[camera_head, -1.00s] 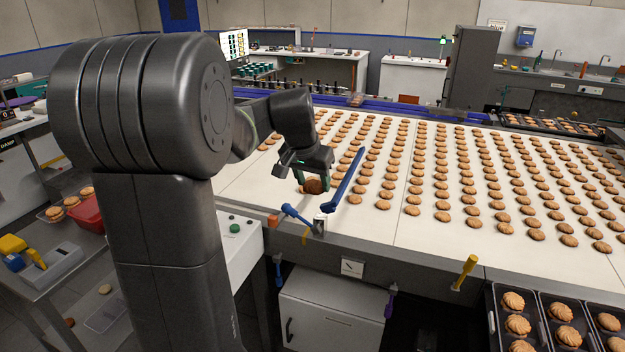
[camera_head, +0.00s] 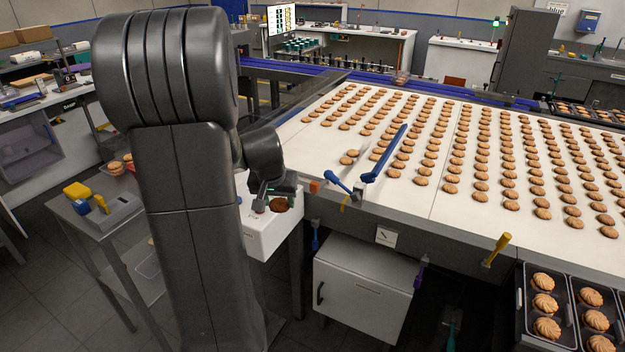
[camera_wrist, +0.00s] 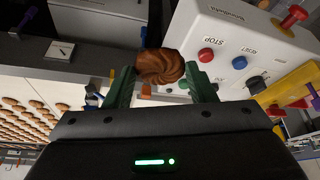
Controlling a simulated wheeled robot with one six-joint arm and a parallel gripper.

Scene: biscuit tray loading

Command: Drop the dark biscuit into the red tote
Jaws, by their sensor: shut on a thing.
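The dark biscuit (camera_wrist: 160,66) is a brown swirled round, held between the two green fingers of my gripper (camera_wrist: 160,80) in the wrist view. In the head view my gripper (camera_head: 274,198) is off the left edge of the belt, above the white control box, and the dark biscuit (camera_head: 279,205) shows at its fingers. The red tote is mostly hidden behind my arm in the head view. Pale biscuits (camera_head: 115,167) show at the spot by the side table, left of my arm.
The white control box (camera_head: 268,240) with buttons (camera_wrist: 206,55) is close under my gripper. A pale belt (camera_head: 440,190) with rows of biscuits lies to the right.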

